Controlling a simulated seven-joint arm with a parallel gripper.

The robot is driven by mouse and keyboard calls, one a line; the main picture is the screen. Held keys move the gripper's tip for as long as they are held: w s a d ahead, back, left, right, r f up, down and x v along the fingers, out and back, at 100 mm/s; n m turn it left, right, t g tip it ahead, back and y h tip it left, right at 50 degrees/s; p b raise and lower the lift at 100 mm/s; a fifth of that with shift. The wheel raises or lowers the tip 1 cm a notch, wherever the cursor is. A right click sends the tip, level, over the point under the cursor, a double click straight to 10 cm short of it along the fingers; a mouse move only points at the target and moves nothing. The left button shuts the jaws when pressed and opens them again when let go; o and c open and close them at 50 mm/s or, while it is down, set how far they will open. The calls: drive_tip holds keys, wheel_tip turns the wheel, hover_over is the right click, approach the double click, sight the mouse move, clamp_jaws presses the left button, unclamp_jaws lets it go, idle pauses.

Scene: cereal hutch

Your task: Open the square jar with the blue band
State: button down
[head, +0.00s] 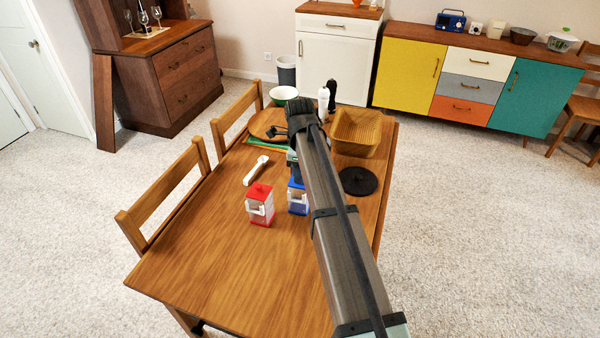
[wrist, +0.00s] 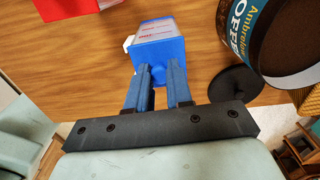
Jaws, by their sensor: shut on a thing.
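The square jar with the blue band (head: 298,200) stands upright on the table, partly behind my arm in the head view. In the wrist view the jar (wrist: 155,32) shows its blue lid (wrist: 158,52) in front of a clear-and-white body with a white clasp at its side. My gripper (wrist: 160,74) has its two blue fingers on either side of the middle of the lid, shut on its knob, which is mostly hidden between them. The lid appears to be on the jar. In the head view my gripper is mostly hidden by my arm.
A similar red-lidded jar (head: 260,208) stands close on the left. A coffee tin (wrist: 268,35) is near on the right in the wrist view. The front of the table is clear.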

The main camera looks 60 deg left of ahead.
drive_tip(key=shift+r, duration=0.15)
drive_tip(key=shift+r, duration=2.35)
drive_tip(key=shift+w+d, duration=0.1)
drive_tip(key=shift+w, duration=0.2)
drive_tip(key=w+d+f+m, duration=0.2)
drive_tip(key=w+d+f, duration=0.2)
drive_tip(key=w+d, duration=0.65)
drive_tip(key=shift+n, duration=0.7)
drive_tip(key=shift+w+d+f, duration=0.25)
drive_tip(key=shift+d+f, duration=0.05)
drive_tip(key=shift+f, duration=1.7)
drive_tip(key=shift+w+d+f, duration=0.25)
drive_tip(key=shift+d+f, duration=0.1)
drive_tip(key=shift+f, duration=1.65)
drive_tip(key=shift+w+d+f, duration=0.25)
drive_tip(key=shift+d+f, duration=0.05)
drive_tip(key=shift+f, duration=1.7)
drive_tip(key=shift+f, duration=0.1)
